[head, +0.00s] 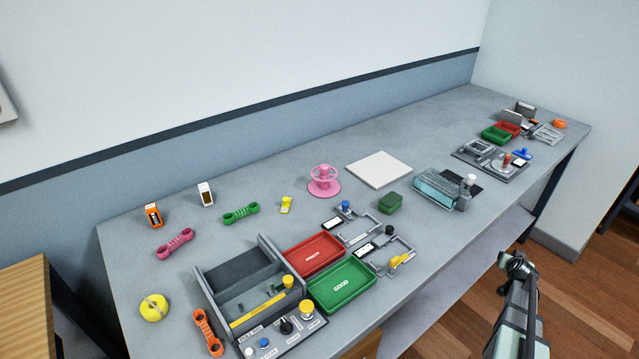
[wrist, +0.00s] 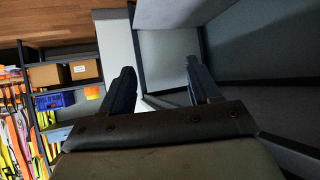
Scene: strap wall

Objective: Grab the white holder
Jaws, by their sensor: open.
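The white holder (head: 206,195) is a small upright white block with a dark part on its face. It stands near the back left of the grey table, right of a similar orange holder (head: 153,216). My gripper (wrist: 160,82) shows in the wrist view with its two dark fingers apart and nothing between them. In the head view my arm is at the lower right, beyond the table's front edge and far from the white holder. The white holder does not show in the wrist view.
Near the holder lie a pink strap (head: 174,243), a green strap (head: 240,213) and a yellow clip (head: 286,205). A grey control box (head: 257,295), a red tray (head: 315,255) and a green tray (head: 343,286) fill the front. The back strip by the wall is mostly clear.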

